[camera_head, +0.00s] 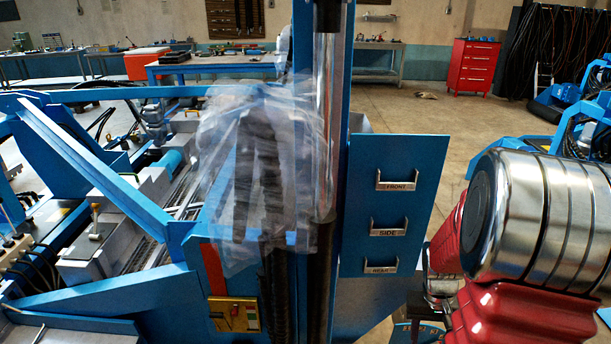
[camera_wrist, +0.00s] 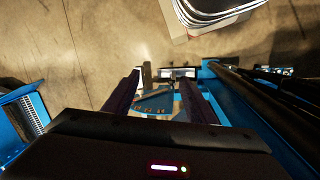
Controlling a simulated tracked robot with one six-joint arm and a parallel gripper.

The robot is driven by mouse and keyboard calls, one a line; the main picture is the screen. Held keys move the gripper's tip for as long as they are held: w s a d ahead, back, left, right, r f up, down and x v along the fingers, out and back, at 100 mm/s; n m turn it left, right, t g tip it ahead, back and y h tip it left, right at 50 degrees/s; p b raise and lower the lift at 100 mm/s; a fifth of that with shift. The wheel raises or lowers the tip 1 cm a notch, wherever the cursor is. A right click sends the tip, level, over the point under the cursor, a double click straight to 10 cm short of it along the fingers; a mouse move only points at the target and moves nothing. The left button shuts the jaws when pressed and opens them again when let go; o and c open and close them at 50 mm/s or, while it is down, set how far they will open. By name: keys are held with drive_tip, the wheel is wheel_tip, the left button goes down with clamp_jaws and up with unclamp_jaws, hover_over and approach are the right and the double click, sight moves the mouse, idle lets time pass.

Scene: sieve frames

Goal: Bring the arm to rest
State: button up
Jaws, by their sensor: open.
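My gripper (camera_wrist: 160,88) shows in the wrist view as two dark fingers held well apart, with nothing gripped between them. Beyond the fingertips are blue surfaces and a small pale metal piece (camera_wrist: 180,72); I cannot tell how far off they are. In the camera_head view my arm's steel and red segments fill the right side, and the fingers cannot be made out there. A blue panel (camera_head: 408,170) stands left of my arm, with three small metal holders marked FRONT (camera_head: 396,185), SIDE (camera_head: 388,232) and a third below.
A blue upright post (camera_head: 342,110) and clear plastic sheeting (camera_head: 225,170) stand left of the panel. Blue machinery (camera_head: 90,165) fills the left. A pale, dark-striped stack (camera_wrist: 215,10) lies at the wrist view's top. Open floor (camera_head: 410,115) reaches a red cabinet (camera_head: 473,66).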

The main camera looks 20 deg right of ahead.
drive_tip(key=s+a+r+n+t, duration=0.2)
drive_tip(key=a+r+n+t, duration=0.4)
drive_tip(key=a+r, duration=1.8)
drive_tip(key=a+t, duration=0.1)
drive_tip(key=a, duration=0.1)
drive_tip(key=shift+s+a+y, duration=0.3)
drive_tip(key=shift+a+y, duration=0.05)
drive_tip(key=shift+y, duration=0.05)
